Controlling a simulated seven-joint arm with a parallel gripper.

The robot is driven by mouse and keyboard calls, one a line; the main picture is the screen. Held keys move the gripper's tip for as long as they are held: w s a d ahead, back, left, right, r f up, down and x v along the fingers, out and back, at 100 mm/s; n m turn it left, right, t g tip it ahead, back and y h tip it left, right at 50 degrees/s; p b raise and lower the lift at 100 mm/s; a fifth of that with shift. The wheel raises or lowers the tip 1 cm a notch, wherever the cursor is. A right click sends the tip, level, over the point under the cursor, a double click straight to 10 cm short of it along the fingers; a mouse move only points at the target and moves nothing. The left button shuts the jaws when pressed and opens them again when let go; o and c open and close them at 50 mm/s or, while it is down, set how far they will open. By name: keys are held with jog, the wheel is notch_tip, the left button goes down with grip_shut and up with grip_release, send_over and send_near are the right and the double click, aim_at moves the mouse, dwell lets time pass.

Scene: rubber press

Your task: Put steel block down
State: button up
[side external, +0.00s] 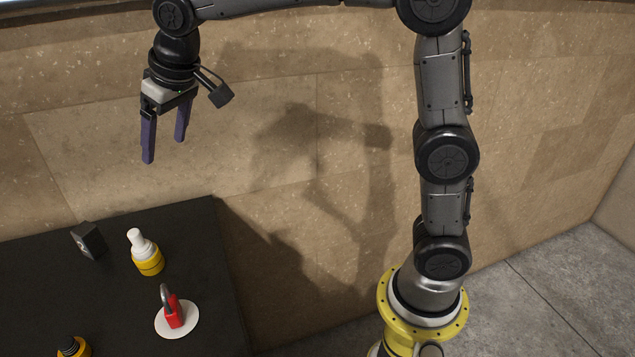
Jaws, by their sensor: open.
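The dark grey steel block (89,240) sits on the black table (195,315) near its back edge, at the left of the side external view. It looks slightly tilted or turned, and I cannot tell which. My gripper (165,150) hangs well above the table, up and to the right of the block. Its two purple fingers point down and stand apart. Nothing is between them.
A white and yellow bottle-like object (145,253) stands right of the block. A red padlock (173,309) stands on a white disc (191,322). A black and yellow object (73,348) shows at the bottom edge. A tan wall (300,140) rises behind the table.

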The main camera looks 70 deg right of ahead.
jog(key=s+d, duration=0.3)
jog(key=s, duration=0.5)
jog(key=s+d, duration=0.3)
jog(key=s, duration=0.5)
jog(key=s+d+f, duration=0.1)
jog(key=s+f, duration=0.2)
jog(key=s, duration=0.3)
jog(key=s+d+f, duration=0.1)
jog(key=s+f, duration=0.2)
jog(key=s, duration=0.4)
jog(key=shift+d+f+t, duration=0.25)
jog(key=shift+f+t, duration=0.1)
jog(key=shift+t, duration=0.05)
